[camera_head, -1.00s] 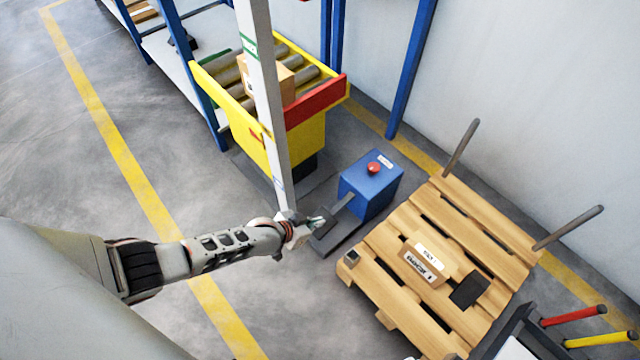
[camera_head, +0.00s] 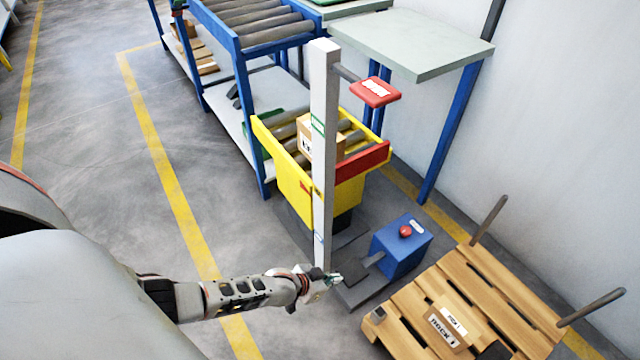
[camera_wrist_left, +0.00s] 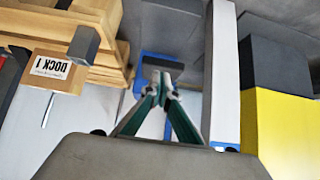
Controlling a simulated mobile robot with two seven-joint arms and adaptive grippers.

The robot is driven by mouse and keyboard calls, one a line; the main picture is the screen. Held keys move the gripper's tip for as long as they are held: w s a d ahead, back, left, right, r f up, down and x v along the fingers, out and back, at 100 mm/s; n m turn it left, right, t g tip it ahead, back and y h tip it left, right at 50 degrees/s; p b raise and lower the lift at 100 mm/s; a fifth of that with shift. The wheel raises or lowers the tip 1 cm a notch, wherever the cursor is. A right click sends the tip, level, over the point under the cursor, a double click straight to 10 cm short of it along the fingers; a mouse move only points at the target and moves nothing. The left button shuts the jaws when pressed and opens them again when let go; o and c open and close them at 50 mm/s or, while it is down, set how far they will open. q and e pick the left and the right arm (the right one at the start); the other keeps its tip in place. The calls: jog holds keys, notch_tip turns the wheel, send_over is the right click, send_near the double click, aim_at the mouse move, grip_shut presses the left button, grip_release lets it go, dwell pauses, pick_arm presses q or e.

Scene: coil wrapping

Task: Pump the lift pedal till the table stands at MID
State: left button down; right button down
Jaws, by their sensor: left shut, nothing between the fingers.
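The lift table (camera_head: 290,178) is yellow with rollers and a red end bar, and carries a cardboard box (camera_head: 308,135). In front of it stands a white mast (camera_head: 322,160) with a green band higher up and a blue band low down. The blue pump unit (camera_head: 400,250) has a red button; a dark pedal (camera_head: 362,262) sticks out on its left. My left gripper (camera_head: 334,280) is shut and empty beside the mast's foot, close to the pedal; I cannot tell if it touches. In the wrist view its fingertips (camera_wrist_left: 163,82) point toward a dark pad (camera_wrist_left: 162,66). My right gripper is out of view.
A wooden pallet (camera_head: 478,290) with a DOCK 1 box (camera_head: 447,325) and upright posts lies right of the pump unit. A roller conveyor (camera_head: 250,22) and a grey table (camera_head: 410,45) stand behind. Open floor with a yellow line (camera_head: 170,180) is at left.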

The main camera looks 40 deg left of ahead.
pick_arm(q)
jog(key=shift+s+f+p+v, duration=0.15)
jog(key=shift+p+v, duration=0.25)
jog(key=shift+v, duration=0.6)
jog(key=shift+s+f+p+v, duration=0.15)
jog(key=shift+p+v, duration=0.2)
jog(key=shift+v, duration=0.7)
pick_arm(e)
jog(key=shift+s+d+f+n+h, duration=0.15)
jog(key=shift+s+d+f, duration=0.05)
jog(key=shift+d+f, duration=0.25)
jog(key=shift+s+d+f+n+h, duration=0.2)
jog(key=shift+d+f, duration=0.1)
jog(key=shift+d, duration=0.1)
pick_arm(q)
jog(key=shift+a, duration=0.15)
jog(key=shift+w, duration=0.1)
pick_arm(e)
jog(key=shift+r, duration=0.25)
